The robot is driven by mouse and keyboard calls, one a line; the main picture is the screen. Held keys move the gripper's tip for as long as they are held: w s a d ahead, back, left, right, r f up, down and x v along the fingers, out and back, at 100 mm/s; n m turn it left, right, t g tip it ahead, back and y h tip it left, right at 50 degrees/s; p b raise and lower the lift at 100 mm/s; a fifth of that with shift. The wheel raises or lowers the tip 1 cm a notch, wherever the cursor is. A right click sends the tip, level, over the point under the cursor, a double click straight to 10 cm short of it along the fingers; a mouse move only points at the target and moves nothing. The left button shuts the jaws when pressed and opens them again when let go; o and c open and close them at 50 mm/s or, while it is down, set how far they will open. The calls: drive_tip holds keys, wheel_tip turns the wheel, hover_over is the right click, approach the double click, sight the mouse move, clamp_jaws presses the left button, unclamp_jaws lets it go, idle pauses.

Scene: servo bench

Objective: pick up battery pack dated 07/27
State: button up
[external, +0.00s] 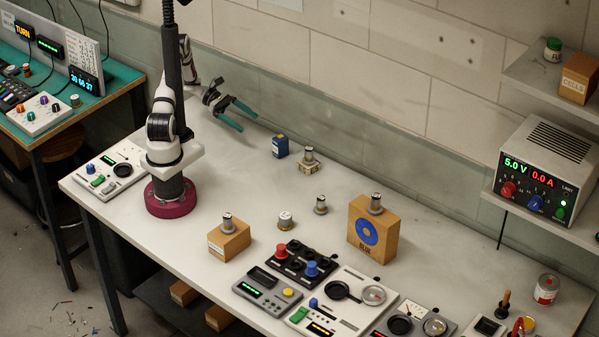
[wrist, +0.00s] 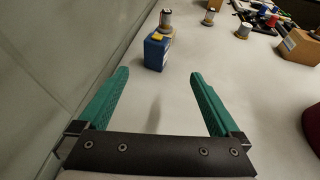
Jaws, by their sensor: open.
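No date can be read in either view, so I cannot tell which thing is the battery pack dated 07/27. A small blue box (external: 280,146) stands upright on the bench near the back wall. In the wrist view the blue box (wrist: 156,53) has a yellow part on top and is ahead, between the lines of the fingers. Silver cylinders stand on the bench, such as one at the middle (external: 285,220) and one behind it (external: 321,205). My gripper (external: 249,123) is open and empty, with teal fingers (wrist: 159,73), left of the blue box and apart from it.
A silver cylinder on a cream block (external: 308,163) stands close right of the blue box. Control panels (external: 262,294) fill the front. The wall (external: 300,85) is close behind.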

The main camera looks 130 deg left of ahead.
sight(280, 143)
drive_tip(key=shift+a+f+n, duration=0.2)
drive_tip(key=shift+f+n, duration=0.1)
drive_tip(key=shift+f, duration=0.1)
drive_tip(key=x, duration=1.4)
drive_tip(key=shift+w+a+r, duration=0.15)
drive_tip(key=shift+w+a, duration=0.05)
drive_tip(key=shift+w, duration=0.25)
drive_tip(key=c, duration=1.5)
drive_tip(key=shift+o, duration=0.2)
drive_tip(key=shift+r, duration=0.1)
